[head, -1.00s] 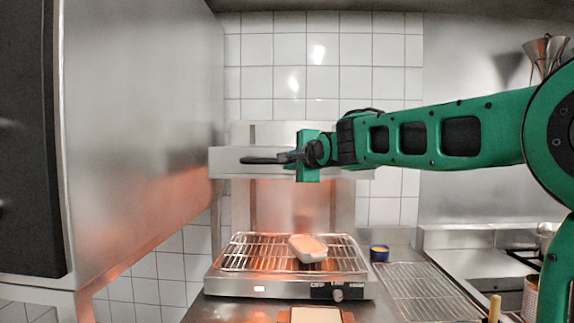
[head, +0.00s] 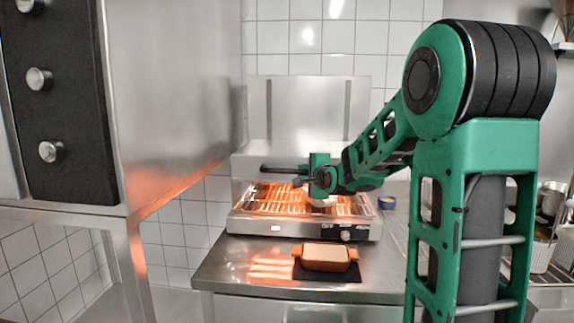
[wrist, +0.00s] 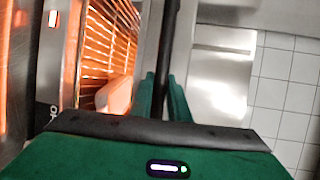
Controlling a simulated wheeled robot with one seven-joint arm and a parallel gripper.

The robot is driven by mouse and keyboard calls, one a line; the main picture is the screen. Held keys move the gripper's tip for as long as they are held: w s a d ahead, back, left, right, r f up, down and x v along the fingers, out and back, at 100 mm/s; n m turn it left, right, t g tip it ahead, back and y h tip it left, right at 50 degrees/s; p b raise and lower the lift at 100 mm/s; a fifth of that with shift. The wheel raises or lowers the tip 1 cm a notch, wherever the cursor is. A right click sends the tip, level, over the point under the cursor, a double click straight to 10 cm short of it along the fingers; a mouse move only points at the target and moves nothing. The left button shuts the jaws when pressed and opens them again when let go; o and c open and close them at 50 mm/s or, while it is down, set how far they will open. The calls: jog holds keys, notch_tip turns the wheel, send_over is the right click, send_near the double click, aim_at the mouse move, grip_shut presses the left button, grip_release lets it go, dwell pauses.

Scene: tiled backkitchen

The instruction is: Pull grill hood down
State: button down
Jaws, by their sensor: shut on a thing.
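The grill hood (head: 242,165) is a pale metal panel low over the grill (head: 285,228), close above its glowing orange rack. A dark bar handle (head: 280,168) runs along the hood's front. My gripper (head: 312,178) is shut on this handle. In the wrist view the black handle (wrist: 172,40) passes between the green fingers (wrist: 163,95). A pale food piece (head: 322,202) lies on the rack, partly hidden by my gripper; it also shows in the wrist view (wrist: 115,95).
An orange dish with a pale block (head: 325,256) sits on a dark mat on the counter in front of the grill. A small blue cup (head: 387,203) stands right of the grill. A large steel cabinet (head: 175,90) stands at the left.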

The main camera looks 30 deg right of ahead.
jog(key=shift+s+f, duration=0.1)
jog(key=shift+f, duration=0.4)
jog(key=c, duration=1.7)
grip_release()
jog(key=shift+r, duration=0.1)
jog(key=shift+s+r, duration=0.1)
jog(key=v, duration=1)
jog(key=shift+s+a, duration=0.1)
jog(key=shift+s, duration=0.05)
